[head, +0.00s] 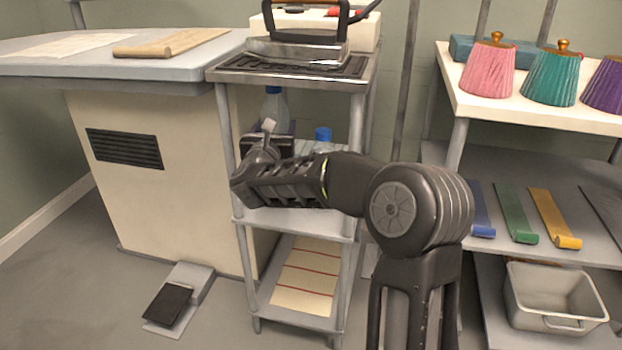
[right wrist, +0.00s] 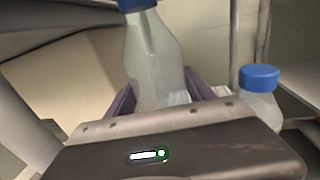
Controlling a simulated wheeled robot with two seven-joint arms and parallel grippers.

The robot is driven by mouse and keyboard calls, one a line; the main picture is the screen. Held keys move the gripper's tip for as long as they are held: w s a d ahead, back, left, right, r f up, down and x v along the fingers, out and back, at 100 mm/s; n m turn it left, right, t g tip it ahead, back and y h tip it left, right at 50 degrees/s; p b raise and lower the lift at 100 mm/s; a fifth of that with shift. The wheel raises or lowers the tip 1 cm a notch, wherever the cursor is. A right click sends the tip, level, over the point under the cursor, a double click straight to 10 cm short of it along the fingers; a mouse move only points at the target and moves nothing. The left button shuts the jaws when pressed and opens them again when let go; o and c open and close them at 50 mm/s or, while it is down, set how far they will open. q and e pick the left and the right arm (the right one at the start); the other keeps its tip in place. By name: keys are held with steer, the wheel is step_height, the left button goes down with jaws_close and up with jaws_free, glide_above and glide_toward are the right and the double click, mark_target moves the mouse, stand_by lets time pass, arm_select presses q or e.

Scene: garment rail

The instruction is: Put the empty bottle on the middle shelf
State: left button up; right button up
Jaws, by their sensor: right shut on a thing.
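My right gripper (head: 277,128) is at the stand's open front, between its top and its middle shelf (head: 285,217). It is shut on a clear bottle with a blue cap (head: 275,106). In the right wrist view the held bottle (right wrist: 157,65) stands nearly upright between the purple fingers (right wrist: 122,103); its base is hidden. A second blue-capped bottle (head: 323,135) is at the right inside the stand, partly hidden by my arm. It also shows in the right wrist view (right wrist: 260,103), apart from the held one. I cannot tell whether the held bottle touches the shelf. My left gripper is out of view.
An iron (head: 300,45) rests on the stand's top. The bottom shelf holds a lined sheet (head: 305,278). A pale cabinet table (head: 190,68) is close on the left. A rack with lampshades (head: 550,78) and a grey bin (head: 555,295) is on the right.

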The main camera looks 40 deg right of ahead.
steer(key=shift+f+b, duration=1.05)
steer(key=shift+f, duration=1.5)
step_height(320, 180, down, 5)
steer(key=shift+f+b, duration=0.1)
steer(key=shift+b, duration=1)
steer(key=o, duration=1.4)
